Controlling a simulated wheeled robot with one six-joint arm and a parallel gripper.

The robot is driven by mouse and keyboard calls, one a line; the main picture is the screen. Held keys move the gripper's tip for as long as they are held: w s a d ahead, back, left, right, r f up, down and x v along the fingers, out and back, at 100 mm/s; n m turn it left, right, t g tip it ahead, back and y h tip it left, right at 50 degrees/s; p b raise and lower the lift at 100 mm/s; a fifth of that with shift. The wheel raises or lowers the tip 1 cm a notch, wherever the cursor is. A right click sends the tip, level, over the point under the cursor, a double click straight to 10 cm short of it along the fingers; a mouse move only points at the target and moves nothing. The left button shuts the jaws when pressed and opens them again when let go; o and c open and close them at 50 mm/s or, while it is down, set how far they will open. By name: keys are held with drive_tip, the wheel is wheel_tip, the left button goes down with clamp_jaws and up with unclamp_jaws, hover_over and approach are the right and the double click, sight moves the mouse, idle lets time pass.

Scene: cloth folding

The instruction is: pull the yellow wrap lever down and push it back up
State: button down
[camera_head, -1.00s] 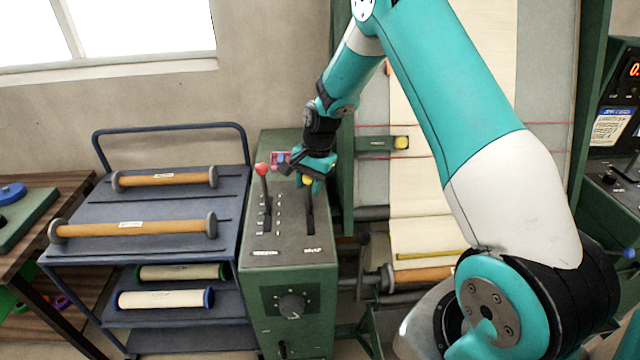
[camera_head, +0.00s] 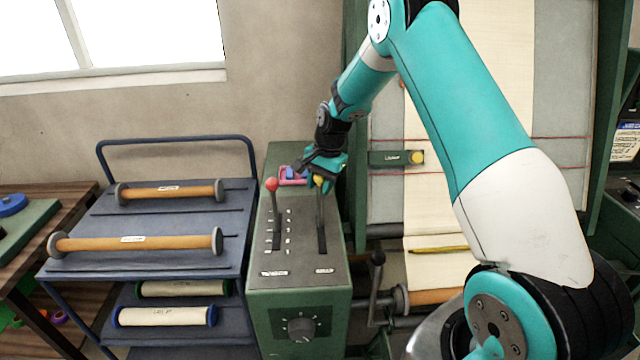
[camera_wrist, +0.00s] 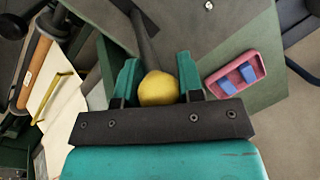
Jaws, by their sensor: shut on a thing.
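The yellow ball knob of the wrap lever (camera_wrist: 158,88) sits between the two fingers of my gripper (camera_wrist: 160,82) in the wrist view. My gripper is shut on it. In the head view my gripper (camera_head: 320,178) is at the top of the lever, whose dark shaft (camera_head: 321,225) rises nearly upright from the right slot of the green control box (camera_head: 297,306). The knob (camera_head: 319,181) is partly hidden by the fingers there. The label below the slot is too small to read surely.
A red-knobbed lever (camera_head: 271,185) stands just left on the same box. A pink tray (camera_wrist: 232,73) with blue blocks lies behind the levers. A blue cart (camera_head: 95,268) with several rolls stands left. A cloth-covered frame (camera_head: 431,205) stands right.

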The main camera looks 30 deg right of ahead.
drive_tip(key=shift+d+f, duration=0.1)
drive_tip(key=shift+f, duration=0.05)
drive_tip(key=c, duration=0.8)
unclamp_jaws()
drive_tip(key=shift+w, duration=0.1)
wheel_tip(320, 180, up, 17)
drive_tip(key=s+d+b, duration=0.1)
drive_tip(key=d+b, duration=0.1)
drive_tip(key=b, duration=0.1)
drive_tip(key=shift+s+d+b, duration=0.25)
drive_tip(key=shift+d+b, duration=0.1)
drive_tip(key=shift+b, duration=0.05)
drive_tip(key=shift+a, duration=0.1)
drive_tip(key=s+a+n+y+b, duration=0.1)
drive_tip(key=s+a+n, duration=0.5)
drive_tip(key=a, duration=0.4)
drive_tip(key=s+a+n+b, duration=0.1)
drive_tip(key=s+a+n, duration=0.4)
drive_tip(key=s+a, duration=0.4)
drive_tip(key=s+a+f+n, duration=0.1)
drive_tip(key=s+a+n, duration=0.2)
drive_tip(key=s, duration=0.5)
drive_tip(key=s+a+f+n+g+y+b, duration=0.1)
drive_tip(key=s+a+n, duration=0.3)
drive_tip(key=s, duration=0.5)
drive_tip(key=shift+s+f+n, duration=0.15)
drive_tip(key=shift+f+n, duration=0.6)
drive_tip(key=shift+n, duration=0.05)
